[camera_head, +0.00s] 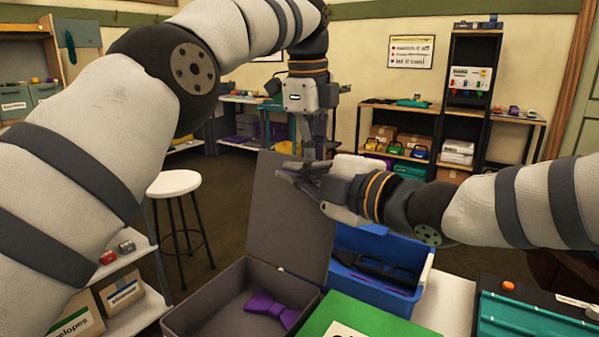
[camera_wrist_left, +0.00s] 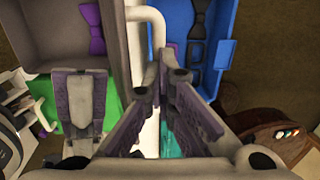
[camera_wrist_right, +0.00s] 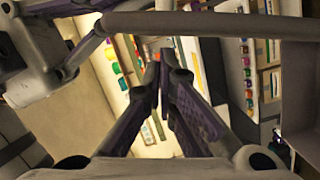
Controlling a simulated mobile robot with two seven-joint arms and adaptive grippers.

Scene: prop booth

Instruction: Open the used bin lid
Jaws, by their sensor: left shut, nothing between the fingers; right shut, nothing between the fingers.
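A grey bin (camera_head: 200,302) stands at the front with its grey lid (camera_head: 285,215) raised, roughly upright at the back. No label on it is readable, so I cannot tell if it is the used bin. A purple bow tie (camera_head: 272,308) lies inside; it also shows in the left wrist view (camera_wrist_left: 96,38). My left gripper (camera_head: 316,150) points down, shut and empty, just behind the lid's top edge. My right gripper (camera_head: 284,171) points left, shut and empty, overlapping the lid's upper right corner. Contact with the lid is unclear. The grippers are close together.
A blue bin (camera_head: 412,301) with dark items stands right of the lid. A green labelled box (camera_head: 360,318) is in front of it. A teal case (camera_head: 535,318) lies at the right. A white stool (camera_head: 174,183) stands left on open floor.

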